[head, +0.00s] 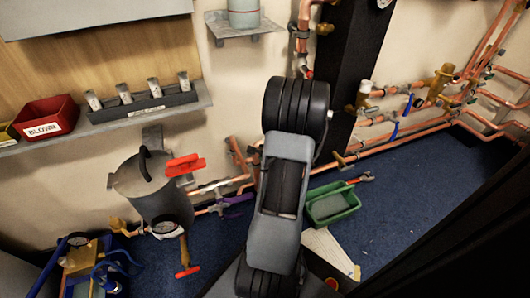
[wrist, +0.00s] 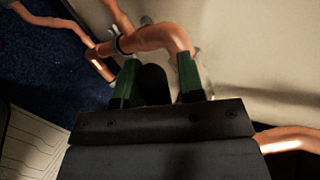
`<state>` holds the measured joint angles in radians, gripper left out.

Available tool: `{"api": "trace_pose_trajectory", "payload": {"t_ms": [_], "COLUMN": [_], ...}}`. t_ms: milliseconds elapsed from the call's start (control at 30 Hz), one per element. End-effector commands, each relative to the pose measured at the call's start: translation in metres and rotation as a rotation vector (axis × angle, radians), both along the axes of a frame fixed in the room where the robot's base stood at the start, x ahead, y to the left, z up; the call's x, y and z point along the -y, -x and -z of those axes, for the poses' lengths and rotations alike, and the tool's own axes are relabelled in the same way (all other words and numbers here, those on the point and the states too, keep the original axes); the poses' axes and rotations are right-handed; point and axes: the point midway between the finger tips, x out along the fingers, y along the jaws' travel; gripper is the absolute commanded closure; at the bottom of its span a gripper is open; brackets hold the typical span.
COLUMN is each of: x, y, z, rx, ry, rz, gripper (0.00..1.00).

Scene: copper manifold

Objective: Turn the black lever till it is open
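My gripper's two green fingers (wrist: 156,88) stand apart in the wrist view. A dark rounded shape (wrist: 153,86) shows between them, with pale wall behind. It may be the black lever, but I cannot tell, nor whether the fingers touch it. A bent copper pipe (wrist: 160,36) with a dark ring passes just beyond the fingertips. In the head view my own arm covers the middle, and I cannot make out the gripper.
Copper pipes with valves (head: 400,115) run along the wall at right. A green tray (head: 333,206) lies on the blue floor. A red bin (head: 45,118) sits on the shelf.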

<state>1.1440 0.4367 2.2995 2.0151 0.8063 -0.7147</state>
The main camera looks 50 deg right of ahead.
Motion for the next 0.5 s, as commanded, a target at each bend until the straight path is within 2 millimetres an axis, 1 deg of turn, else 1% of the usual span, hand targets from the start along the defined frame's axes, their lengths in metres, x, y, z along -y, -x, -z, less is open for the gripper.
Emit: {"api": "trace_pose_trajectory", "payload": {"t_ms": [33, 100, 333, 433, 500], "x": [0.000, 0.000, 0.000, -0.001, -0.003], "y": [0.000, 0.001, 0.002, 0.008, 0.015], "z": [0.000, 0.000, 0.000, -0.004, -0.010], "rx": [-0.001, -0.001, -0.001, -0.002, -0.001], "ry": [-0.001, -0.001, -0.001, -0.002, 0.000], "rz": [0.000, 0.001, 0.002, 0.004, 0.006], "gripper": [0.59, 0.55, 0.55, 0.55, 0.55]}}
